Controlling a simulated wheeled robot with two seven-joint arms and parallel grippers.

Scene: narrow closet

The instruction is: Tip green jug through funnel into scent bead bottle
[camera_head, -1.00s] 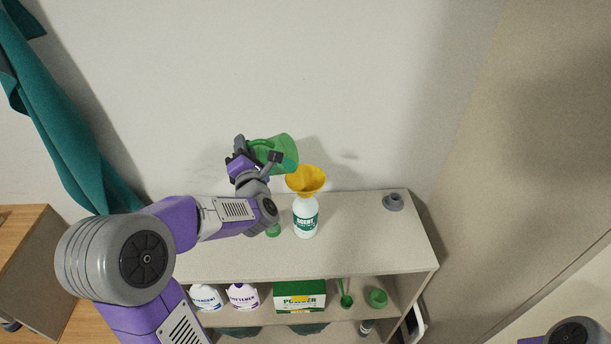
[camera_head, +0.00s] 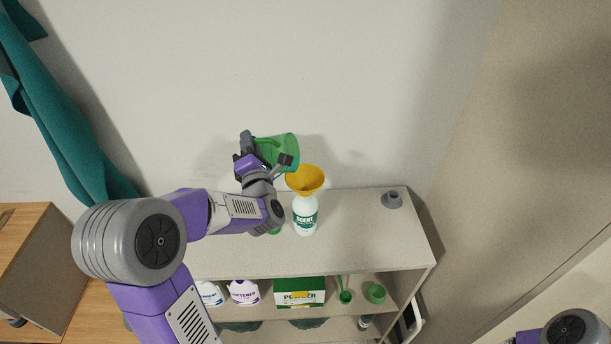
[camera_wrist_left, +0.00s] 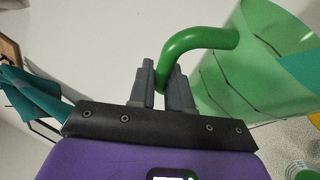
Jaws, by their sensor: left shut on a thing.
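The green see-through jug (camera_head: 288,150) is held in the air above the shelf unit, up and left of the yellow funnel (camera_head: 306,180). My left gripper (camera_head: 268,160) is shut on its handle. The left wrist view shows the fingers (camera_wrist_left: 163,88) around the green handle (camera_wrist_left: 200,40), and teal contents in the jug (camera_wrist_left: 240,75). The jug looks tilted to the right; its exact angle is hard to tell. The funnel sits in the neck of the white scent bead bottle (camera_head: 305,215), which stands upright on the top shelf. My right gripper is out of view.
A grey cap-like piece (camera_head: 392,200) lies at the top shelf's right end. A small green item (camera_head: 274,232) is partly hidden by my left arm. The lower shelf holds a softener bottle (camera_head: 243,291), a powder box (camera_head: 299,291) and green items. The wall is close behind.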

